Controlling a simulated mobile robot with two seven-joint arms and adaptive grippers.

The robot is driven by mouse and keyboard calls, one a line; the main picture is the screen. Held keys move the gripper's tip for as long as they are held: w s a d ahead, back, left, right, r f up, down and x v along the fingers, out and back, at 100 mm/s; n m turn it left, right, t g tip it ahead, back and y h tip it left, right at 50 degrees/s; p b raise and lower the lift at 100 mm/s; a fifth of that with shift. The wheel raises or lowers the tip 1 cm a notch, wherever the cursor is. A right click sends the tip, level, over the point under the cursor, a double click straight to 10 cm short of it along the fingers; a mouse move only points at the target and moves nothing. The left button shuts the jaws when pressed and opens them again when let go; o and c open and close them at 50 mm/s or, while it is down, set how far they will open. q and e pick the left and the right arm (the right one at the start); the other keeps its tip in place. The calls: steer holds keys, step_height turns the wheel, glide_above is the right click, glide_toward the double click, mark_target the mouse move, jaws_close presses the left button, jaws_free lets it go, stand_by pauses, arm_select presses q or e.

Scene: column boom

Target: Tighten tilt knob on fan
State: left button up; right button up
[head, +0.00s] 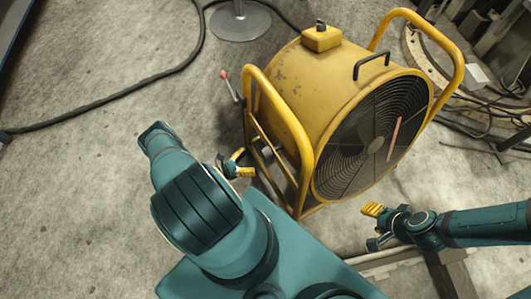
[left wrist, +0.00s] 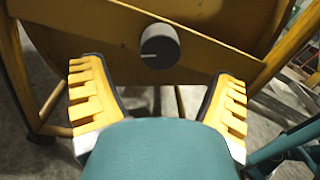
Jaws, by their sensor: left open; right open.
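The yellow drum fan (head: 325,95) stands on the floor in a yellow tube frame, its dark grille facing right. The tilt knob (left wrist: 160,46), dark and round with a light line on its face, sits on a yellow bar of the fan in the left wrist view. My left gripper (head: 238,166) is beside the fan's near left side. In the left wrist view its open fingers (left wrist: 160,75) point at the knob, which shows between and beyond the tips, not gripped. My right gripper (head: 375,226) is open and empty, low in front of the grille.
A thin lever with a red ball end (head: 224,75) sticks out left of the fan frame. A black cable (head: 110,98) crosses the floor at left. A round metal base (head: 240,20) stands behind. Cables and clutter (head: 480,90) lie at right. The left floor is otherwise clear.

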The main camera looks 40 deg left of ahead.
mark_target(262, 155)
arm_select(q)
steer(key=x, duration=0.7)
steer(key=shift+c, duration=0.4)
steer(key=c, duration=1.1)
